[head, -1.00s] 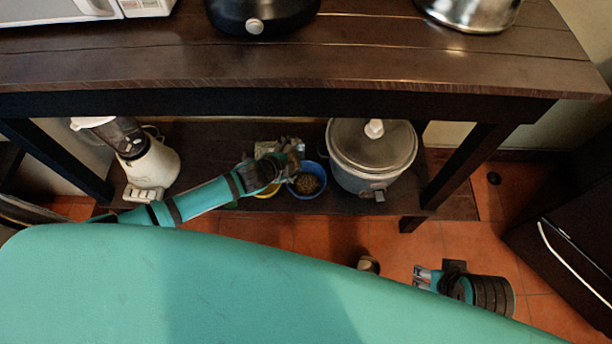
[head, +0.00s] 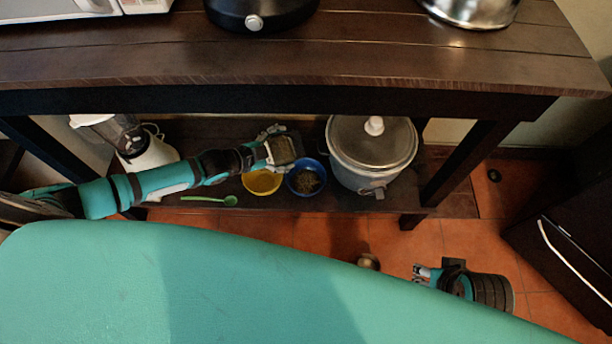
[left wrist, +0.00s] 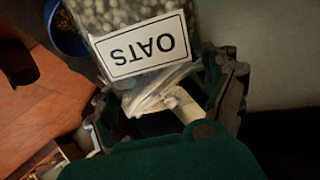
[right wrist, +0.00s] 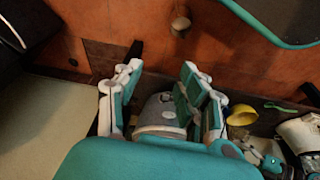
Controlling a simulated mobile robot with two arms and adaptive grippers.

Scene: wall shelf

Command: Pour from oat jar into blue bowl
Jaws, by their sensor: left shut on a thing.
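My left gripper (head: 272,146) is shut on the oat jar (head: 286,148), just behind the bowls on the lower shelf. In the left wrist view the clear jar (left wrist: 100,14) is full of pale pieces in its visible part, and its white OATS label (left wrist: 138,47) reads upside down. I cannot tell the jar's exact tilt. The blue bowl (head: 293,184) stands on the shelf in front and right of the jar, with brownish contents inside. Its edge also shows in the left wrist view (left wrist: 62,30). My right gripper (head: 424,273) is open and empty, low over the floor, away from the shelf.
A yellow bowl (head: 262,182) stands left of the blue bowl. A green spoon (head: 210,199) lies further left. A rice cooker (head: 370,178) stands close on the right and a blender (head: 150,152) at the left. The tabletop (head: 350,65) overhangs the shelf.

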